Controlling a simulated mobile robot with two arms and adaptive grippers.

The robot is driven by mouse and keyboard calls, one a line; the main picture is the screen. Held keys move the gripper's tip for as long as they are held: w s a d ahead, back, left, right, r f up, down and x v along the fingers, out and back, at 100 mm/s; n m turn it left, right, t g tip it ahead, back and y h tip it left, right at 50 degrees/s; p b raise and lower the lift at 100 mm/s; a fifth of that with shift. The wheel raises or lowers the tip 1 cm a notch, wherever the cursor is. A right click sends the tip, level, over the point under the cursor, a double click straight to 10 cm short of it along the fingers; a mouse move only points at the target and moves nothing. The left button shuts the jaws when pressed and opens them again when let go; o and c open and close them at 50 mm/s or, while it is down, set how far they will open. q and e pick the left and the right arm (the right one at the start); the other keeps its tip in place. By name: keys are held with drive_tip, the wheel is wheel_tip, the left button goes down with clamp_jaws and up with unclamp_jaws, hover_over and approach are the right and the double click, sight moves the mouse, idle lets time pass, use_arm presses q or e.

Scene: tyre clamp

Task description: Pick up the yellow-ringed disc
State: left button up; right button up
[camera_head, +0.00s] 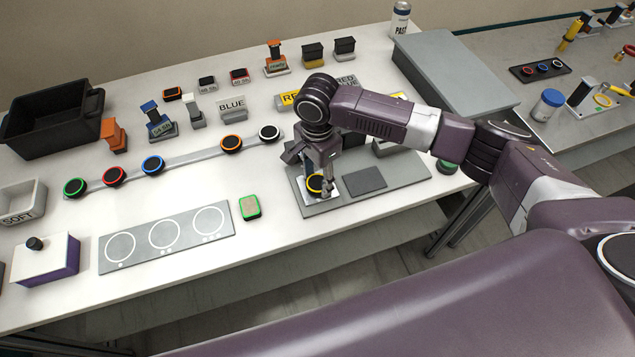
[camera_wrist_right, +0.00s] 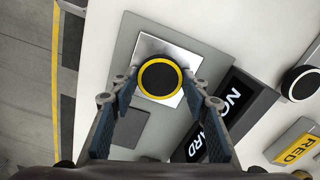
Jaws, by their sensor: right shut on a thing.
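The yellow-ringed disc (camera_wrist_right: 160,76) is black with a yellow ring and sits over a bright square plate (camera_wrist_right: 146,48) on a grey board. In the head view the disc (camera_head: 316,184) shows partly, below my right gripper (camera_head: 322,184). In the right wrist view my right gripper (camera_wrist_right: 161,84) has a fingertip at each side of the disc and is shut on it. I cannot tell whether the disc is lifted off the plate. My left gripper is not in view.
A grey panel with three white circles (camera_head: 165,235) and a green-edged block (camera_head: 250,207) lie to the left. Several ringed discs line a strip (camera_head: 192,158) behind. A black bin (camera_head: 55,120) stands at far left, and a grey box (camera_head: 455,75) behind my arm.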

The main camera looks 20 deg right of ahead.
drive_tip(key=c, duration=0.3)
drive_tip(key=shift+c, duration=0.3)
drive_tip(key=shift+r, duration=0.1)
